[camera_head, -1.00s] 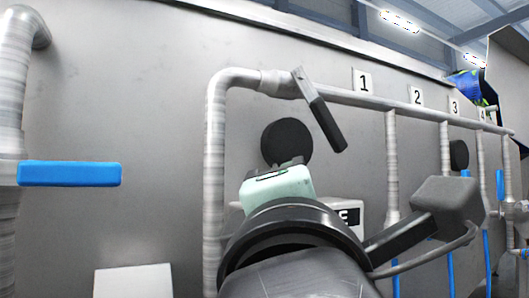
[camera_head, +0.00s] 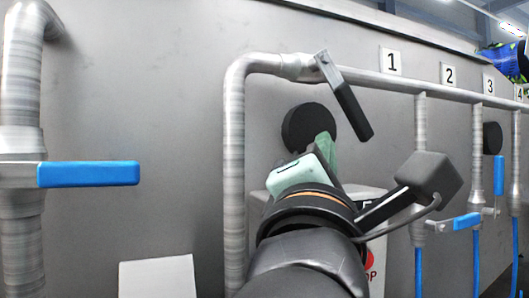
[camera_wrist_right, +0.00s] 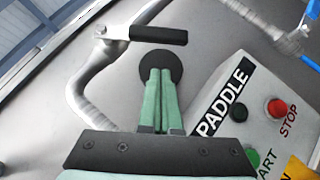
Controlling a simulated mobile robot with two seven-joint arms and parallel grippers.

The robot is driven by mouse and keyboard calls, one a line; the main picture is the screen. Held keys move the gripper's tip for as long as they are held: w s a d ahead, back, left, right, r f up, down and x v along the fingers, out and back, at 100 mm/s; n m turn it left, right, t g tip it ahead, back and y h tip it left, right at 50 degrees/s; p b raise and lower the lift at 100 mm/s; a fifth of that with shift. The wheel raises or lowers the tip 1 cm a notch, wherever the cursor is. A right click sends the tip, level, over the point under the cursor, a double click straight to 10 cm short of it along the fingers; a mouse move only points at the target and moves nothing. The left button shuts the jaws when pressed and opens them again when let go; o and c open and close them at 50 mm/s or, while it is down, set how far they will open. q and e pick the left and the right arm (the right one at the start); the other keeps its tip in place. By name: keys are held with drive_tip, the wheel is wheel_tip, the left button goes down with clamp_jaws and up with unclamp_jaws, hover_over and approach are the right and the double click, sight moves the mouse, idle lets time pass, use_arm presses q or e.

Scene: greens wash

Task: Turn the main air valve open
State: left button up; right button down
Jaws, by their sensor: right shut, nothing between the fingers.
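A valve with a black lever handle (camera_head: 352,110) sits on the grey pipe near the top middle of the head view. Its handle slants down to the right across the pipe line. In the right wrist view the same black handle (camera_wrist_right: 158,35) lies above the fingertips. My right gripper (camera_head: 326,146) is shut and empty, with its green fingers below and left of the handle, apart from it. Its fingertips (camera_wrist_right: 160,74) overlap a black disc on the wall in the wrist view; I cannot tell whether they touch it. My left gripper is not in view.
The black round disc (camera_head: 309,129) is on the grey wall. A control box (camera_wrist_right: 248,105) with PADDLE, START and STOP markings stands close right of the gripper. Blue-handled valves (camera_head: 88,174) are at left and right. Number plates (camera_head: 391,62) line the pipe.

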sight(346, 97)
drive_tip(key=shift+w+d+r+p, duration=0.2)
drive_tip(key=shift+d+r, duration=0.3)
drive_tip(key=shift+d, duration=0.15)
drive_tip(key=shift+w+d+r+p, duration=0.15)
drive_tip(key=shift+d+r+p, duration=0.05)
drive_tip(key=shift+d+r, duration=0.35)
drive_tip(key=shift+d+f, duration=0.1)
drive_tip(key=shift+d, duration=0.05)
